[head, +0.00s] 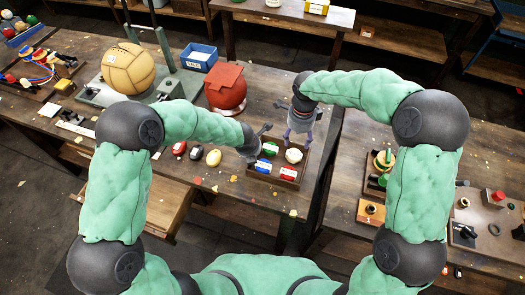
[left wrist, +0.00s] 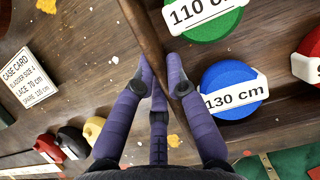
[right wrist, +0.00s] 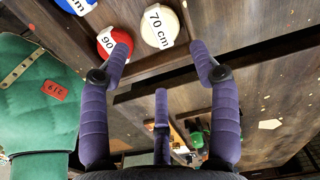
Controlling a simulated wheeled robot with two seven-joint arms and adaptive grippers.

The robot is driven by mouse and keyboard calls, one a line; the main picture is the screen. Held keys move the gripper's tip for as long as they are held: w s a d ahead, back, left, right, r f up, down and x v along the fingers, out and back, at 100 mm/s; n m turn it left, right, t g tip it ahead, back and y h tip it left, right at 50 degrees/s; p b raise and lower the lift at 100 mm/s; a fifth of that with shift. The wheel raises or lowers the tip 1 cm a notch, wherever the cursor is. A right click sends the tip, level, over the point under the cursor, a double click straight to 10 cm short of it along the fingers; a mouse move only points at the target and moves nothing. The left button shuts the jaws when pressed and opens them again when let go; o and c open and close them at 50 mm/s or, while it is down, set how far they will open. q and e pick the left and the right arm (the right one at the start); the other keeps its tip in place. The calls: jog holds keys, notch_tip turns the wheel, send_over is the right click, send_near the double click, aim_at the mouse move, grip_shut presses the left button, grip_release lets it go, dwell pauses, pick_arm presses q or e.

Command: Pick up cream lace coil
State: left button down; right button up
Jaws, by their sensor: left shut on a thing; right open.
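The cream lace coil (head: 293,155) lies in a shallow wooden tray with several other coils. In the right wrist view the cream coil (right wrist: 160,27) carries a "70 cm" label, just beyond the fingers. My right gripper (head: 297,133) is behind it, its fingers apart, empty and not around the coil; it shows in the right wrist view (right wrist: 160,48). My left gripper (left wrist: 162,62) is shut on the tray's wooden rim (left wrist: 148,35), beside the blue "130 cm" coil (left wrist: 232,90) and the green "110 cm" coil (left wrist: 205,15).
The red coil (head: 289,173) sits in front of the cream one in the tray. A red leather piece (head: 225,88), a tan ball (head: 128,68) and a blue bin (head: 199,56) stand behind. Loose coils (head: 213,157) lie left of the tray. A gap separates the right-hand table.

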jog(key=n, duration=3.4)
send_over(293, 154)
notch_tip(293, 154, down, 4)
jog(key=shift+s+d+r, duration=0.1)
jog(key=shift+s, duration=0.05)
jog(key=shift+w+f, duration=0.15)
jog(key=shift+f, duration=1.4)
jog(key=shift+w+f, duration=0.1)
jog(key=shift+f, duration=1.45)
jog(key=c, duration=0.9)
